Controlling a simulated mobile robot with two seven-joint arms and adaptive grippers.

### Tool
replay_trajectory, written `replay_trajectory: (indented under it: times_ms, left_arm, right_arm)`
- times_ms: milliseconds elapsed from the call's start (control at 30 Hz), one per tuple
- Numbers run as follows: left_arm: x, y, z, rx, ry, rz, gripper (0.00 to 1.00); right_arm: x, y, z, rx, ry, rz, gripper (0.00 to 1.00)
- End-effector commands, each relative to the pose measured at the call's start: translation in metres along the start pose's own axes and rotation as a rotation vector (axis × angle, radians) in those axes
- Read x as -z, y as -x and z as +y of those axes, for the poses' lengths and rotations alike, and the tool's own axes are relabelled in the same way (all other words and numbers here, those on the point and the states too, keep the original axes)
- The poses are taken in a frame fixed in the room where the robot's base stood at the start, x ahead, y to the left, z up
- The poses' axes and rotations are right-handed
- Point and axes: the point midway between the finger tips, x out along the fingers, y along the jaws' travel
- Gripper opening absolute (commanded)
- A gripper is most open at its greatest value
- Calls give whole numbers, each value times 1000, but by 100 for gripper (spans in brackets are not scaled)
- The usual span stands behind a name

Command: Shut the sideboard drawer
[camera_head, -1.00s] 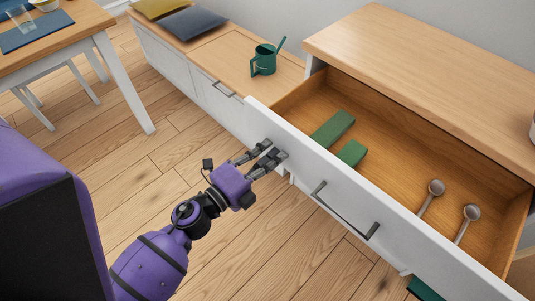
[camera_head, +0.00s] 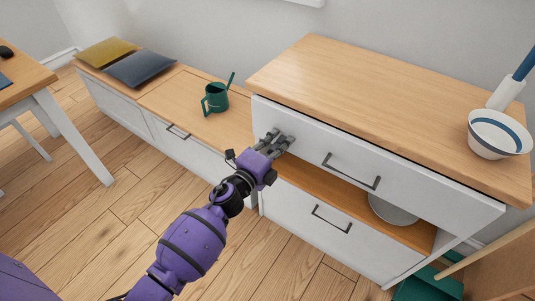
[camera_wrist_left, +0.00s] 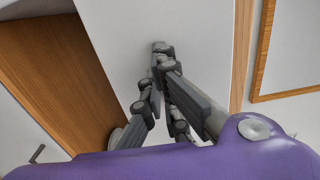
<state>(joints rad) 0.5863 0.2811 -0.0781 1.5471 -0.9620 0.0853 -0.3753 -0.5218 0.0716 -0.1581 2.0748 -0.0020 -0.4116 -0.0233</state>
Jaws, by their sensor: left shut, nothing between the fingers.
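The white top drawer of the sideboard (camera_head: 320,130) has its front up close under the wooden top. Its inside does not show, and a thin dark line runs along the upper edge. The dark bar handle (camera_head: 351,173) is on the middle of the front. My left gripper (camera_head: 276,137) is shut and empty, with its fingertips at the left end of the drawer front, apparently touching it. In the left wrist view the shut fingers (camera_wrist_left: 163,60) point at the white drawer front (camera_wrist_left: 200,25). My right gripper is not in view.
The sideboard top (camera_head: 380,100) bears a blue-striped bowl (camera_head: 499,134) at the right. Below the drawer are an open shelf with a pale bowl (camera_head: 392,208) and a lower front with a handle (camera_head: 331,218). A green watering can (camera_head: 216,97) stands on the low bench at left.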

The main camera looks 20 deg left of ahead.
Motion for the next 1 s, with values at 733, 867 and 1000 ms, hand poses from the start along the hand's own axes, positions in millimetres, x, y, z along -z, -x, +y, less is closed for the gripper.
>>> replay_trajectory:
  times_ms: [733,867,1000]
  left_arm:
    - [0,-43,-1,2,1,0,0]
    - [0,-43,-2,3,0,0,0]
    - [-2,-41,-2,3,0,0,0]
  right_arm:
    - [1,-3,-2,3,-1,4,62]
    - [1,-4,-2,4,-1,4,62]
    - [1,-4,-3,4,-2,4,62]
